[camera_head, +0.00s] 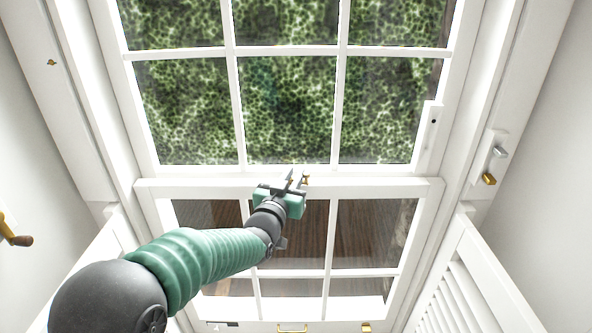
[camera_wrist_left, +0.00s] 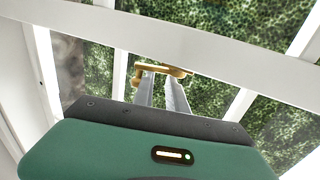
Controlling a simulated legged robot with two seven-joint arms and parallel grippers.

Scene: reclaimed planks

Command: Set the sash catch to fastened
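The brass sash catch (camera_head: 306,180) sits at the middle of the white meeting rail between the upper and lower sashes. In the left wrist view the catch (camera_wrist_left: 160,68) shows as a brass bar lying across, just beyond my fingertips. My left gripper (camera_head: 294,177) reaches up to the rail and partly hides the catch in the head view. Its two grey fingers (camera_wrist_left: 162,80) stand apart with a gap between them, their tips close to the catch. I cannot tell whether they touch it. My right gripper is not in view.
A louvred shutter (camera_head: 478,290) stands at the lower right. A plate with brass and silver fittings (camera_head: 488,180) is on the right frame. A brass crank with a brown knob (camera_head: 14,238) is at the left wall. A brass pull (camera_head: 292,329) is on the bottom rail.

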